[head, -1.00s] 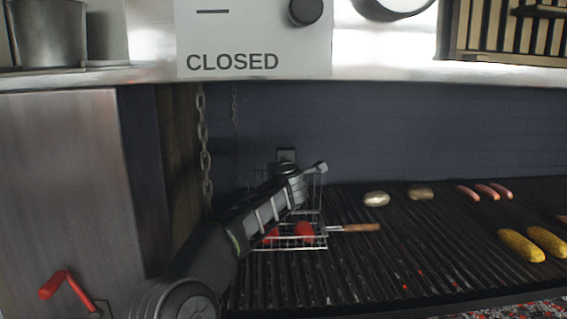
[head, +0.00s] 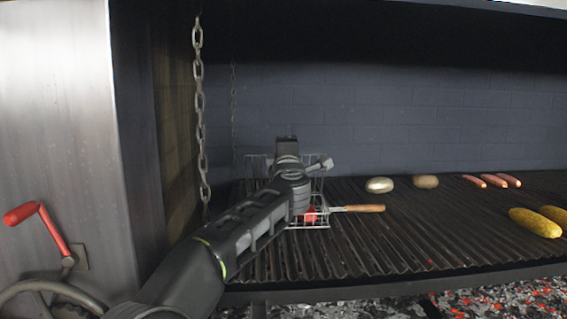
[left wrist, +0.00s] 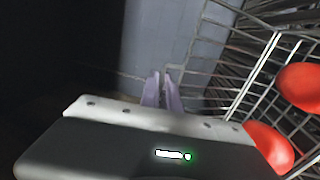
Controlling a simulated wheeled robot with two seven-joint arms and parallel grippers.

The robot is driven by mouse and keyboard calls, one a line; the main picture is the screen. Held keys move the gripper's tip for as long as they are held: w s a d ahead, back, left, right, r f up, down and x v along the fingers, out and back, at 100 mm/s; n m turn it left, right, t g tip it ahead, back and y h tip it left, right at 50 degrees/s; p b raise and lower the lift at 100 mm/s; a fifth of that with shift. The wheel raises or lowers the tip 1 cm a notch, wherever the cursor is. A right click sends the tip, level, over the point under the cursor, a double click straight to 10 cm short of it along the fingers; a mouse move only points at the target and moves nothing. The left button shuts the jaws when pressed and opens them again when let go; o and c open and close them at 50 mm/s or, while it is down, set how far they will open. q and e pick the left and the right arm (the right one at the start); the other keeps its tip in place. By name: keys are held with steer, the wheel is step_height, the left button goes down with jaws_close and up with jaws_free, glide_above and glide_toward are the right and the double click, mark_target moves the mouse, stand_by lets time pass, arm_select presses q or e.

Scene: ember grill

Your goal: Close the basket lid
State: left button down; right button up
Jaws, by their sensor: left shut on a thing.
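The wire grill basket (head: 320,224) lies on the grate at the left, with red food (head: 310,214) in it. Its wire lid (head: 256,163) stands raised at the back, partly hidden behind my left arm. My left gripper (left wrist: 162,90) is at the raised lid, its fingertips nearly together and shut on the lid's thin wire; the exact contact is hard to see. In the left wrist view, basket wires (left wrist: 262,75) and two red pieces (left wrist: 268,147) show at the right. The wooden handle (head: 365,208) points right. My right gripper is not in view.
Two round mushroom- or potato-like items (head: 380,185), sausages (head: 492,181) and yellow corn (head: 535,222) lie on the grate to the right. A chain (head: 199,110) hangs at the left beside the metal wall. A red crank handle (head: 22,213) is at far left. Coals glow below.

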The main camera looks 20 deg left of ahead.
arm_select(q)
steer(key=shift+s+d+f+b, duration=0.3)
steer(key=shift+s+f+b, duration=0.1)
steer(key=shift+s, duration=0.2)
steer(key=shift+s+d+f+b, duration=0.25)
steer(key=shift+s+f+b, duration=0.2)
steer(key=shift+s, duration=0.1)
steer(key=shift+s+d+f+b, duration=0.3)
steer(key=shift+s+f+b, duration=0.1)
steer(key=shift+s, duration=0.2)
steer(key=c, duration=1.9)
jaws_free()
steer(key=b+v, duration=0.1)
steer(key=v, duration=0.6)
steer(key=shift+s+d+b, duration=0.15)
steer(key=shift+s+b, duration=0.2)
steer(key=shift+b, duration=0.05)
steer(key=shift+f, duration=0.1)
